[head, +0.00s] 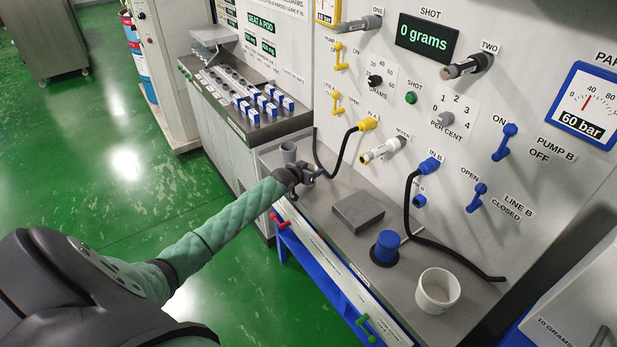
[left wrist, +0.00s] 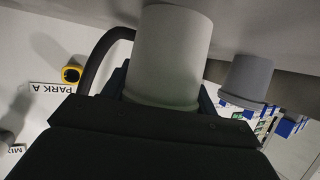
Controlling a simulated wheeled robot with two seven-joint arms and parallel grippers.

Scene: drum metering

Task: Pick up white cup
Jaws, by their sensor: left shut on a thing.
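My left gripper (head: 305,174) is over the far left part of the grey counter, shut on a pale grey-white cup. The held cup (left wrist: 172,55) fills the middle of the left wrist view, between the jaws. In the head view the gripper mostly hides it. A darker grey cup (head: 288,152) stands just beyond the gripper and also shows in the left wrist view (left wrist: 249,80), apart from the held cup. A larger white cup (head: 436,293) stands upright at the near right end of the counter, away from the gripper. My right gripper is not in view.
The counter (head: 335,185) also carries a flat grey block (head: 358,211) and a blue round piece (head: 385,248). A yellow-ended hose (head: 340,158) hangs close to the gripper. A black hose (head: 410,215) lies farther right. The panel wall rises behind.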

